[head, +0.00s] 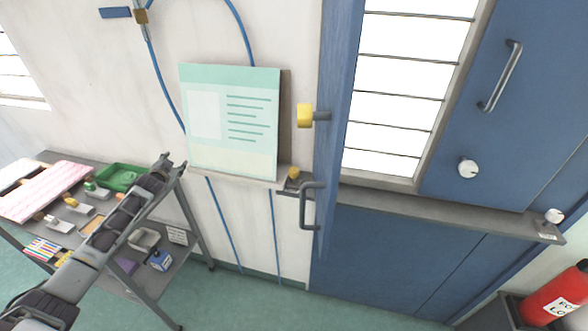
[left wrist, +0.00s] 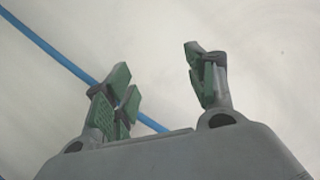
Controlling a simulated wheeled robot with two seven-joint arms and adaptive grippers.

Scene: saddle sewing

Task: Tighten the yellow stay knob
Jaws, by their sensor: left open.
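A larger yellow knob (head: 305,116) sticks out on a dark shaft from the edge of the blue door (head: 334,150). A smaller round yellow knob (head: 293,173) sits lower, on a dark bracket above the grey door handle (head: 309,204). I cannot tell for sure which is the stay knob. My left gripper (head: 170,163) is left of both, apart from them, near the lower left of the poster. In the left wrist view its green-padded fingers (left wrist: 162,88) are open and empty, facing the pale wall. My right gripper is not in view.
A poster board (head: 230,120) hangs between my left gripper and the door. Blue cables (head: 164,85) run along the wall. A cart (head: 140,283) with a green tray (head: 120,178) and small items stands below my left arm. A red extinguisher (head: 553,297) is at lower right.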

